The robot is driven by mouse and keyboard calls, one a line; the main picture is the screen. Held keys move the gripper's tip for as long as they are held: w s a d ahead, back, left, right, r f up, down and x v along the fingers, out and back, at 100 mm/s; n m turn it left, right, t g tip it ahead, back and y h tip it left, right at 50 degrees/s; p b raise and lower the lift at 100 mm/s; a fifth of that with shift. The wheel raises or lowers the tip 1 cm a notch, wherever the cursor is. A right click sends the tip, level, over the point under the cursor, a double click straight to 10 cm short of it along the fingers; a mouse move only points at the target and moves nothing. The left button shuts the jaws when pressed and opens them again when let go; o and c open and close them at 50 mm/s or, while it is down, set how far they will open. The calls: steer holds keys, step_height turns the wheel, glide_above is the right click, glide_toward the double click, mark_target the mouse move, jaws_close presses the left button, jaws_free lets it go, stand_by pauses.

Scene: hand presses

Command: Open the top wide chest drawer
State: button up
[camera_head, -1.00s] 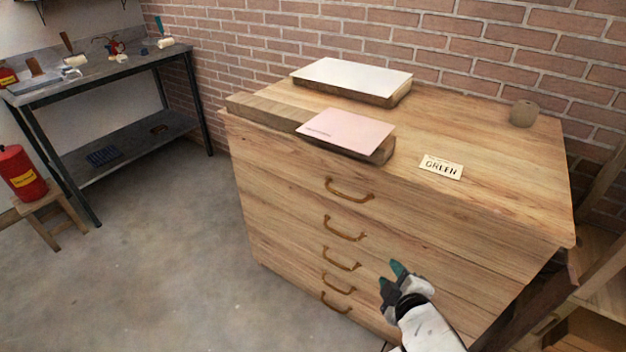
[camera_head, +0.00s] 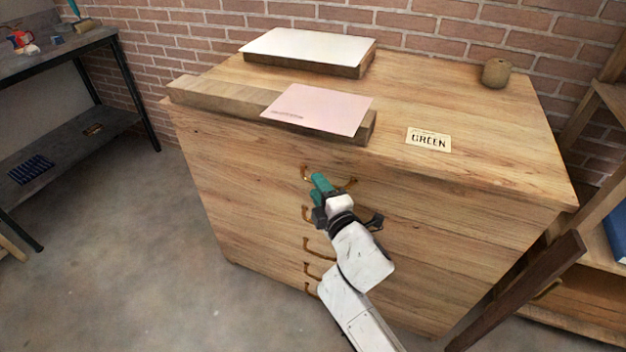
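The wide wooden chest (camera_head: 450,205) stands against the brick wall, with several drawers stacked down its front. The top drawer (camera_head: 240,158) looks shut, flush with the front. Its curved brass handle (camera_head: 306,173) is partly hidden behind my gripper. My gripper (camera_head: 318,182), with green fingertips, is right at this handle and overlaps its middle in the view. I cannot tell whether the fingers touch it or are closed around it. The lower handles (camera_head: 318,248) run in a column below, partly covered by my arm.
A metal workbench (camera_head: 60,125) stands left. A wooden shelf (camera_head: 575,300) is close right. Floor at left is clear.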

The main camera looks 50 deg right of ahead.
steer(key=shift+x, duration=1.7)
steer(key=shift+c, duration=0.4)
jaws_close()
steer(key=shift+f, duration=0.1)
